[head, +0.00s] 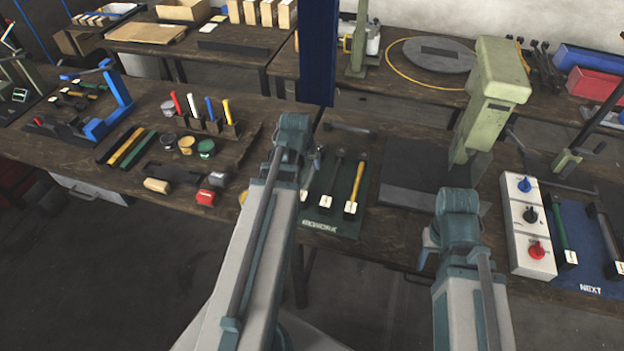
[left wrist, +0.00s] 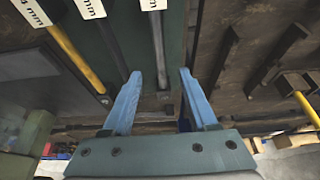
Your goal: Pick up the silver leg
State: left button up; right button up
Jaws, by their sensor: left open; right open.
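In the left wrist view the silver leg (left wrist: 159,48) lies on a green mat (left wrist: 178,45), a white tag at its top end. It lies between and just ahead of the fingertips of my left gripper (left wrist: 160,76), which is open and empty. In the head view my left gripper (head: 311,163) is over the left part of the mat (head: 330,222), and my arm mostly hides the silver leg. My right gripper (head: 428,248) is open, in front of the table's front edge, its fingers partly hidden by my wrist.
A black leg (head: 335,177) and a yellow leg (head: 356,186) lie on the mat to the right. A green press (head: 490,95) stands behind a dark plate (head: 415,175). A switch box (head: 527,225) is at the right. Paint pots and tools fill the left table.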

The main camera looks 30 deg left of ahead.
aim_at(311, 172)
pick_arm(q)
jog(key=shift+b+x, duration=1.15)
jog(key=shift+x, duration=0.7)
pick_arm(e)
jog(key=shift+f, duration=1.7)
jog(key=shift+f, duration=0.1)
pick_arm(q)
jog(key=b+x, duration=0.5)
jog(key=shift+w, duration=0.2)
pick_arm(e)
notch_tip(311, 172, down, 4)
jog(key=shift+f, duration=0.25)
pick_arm(q)
grip_shut()
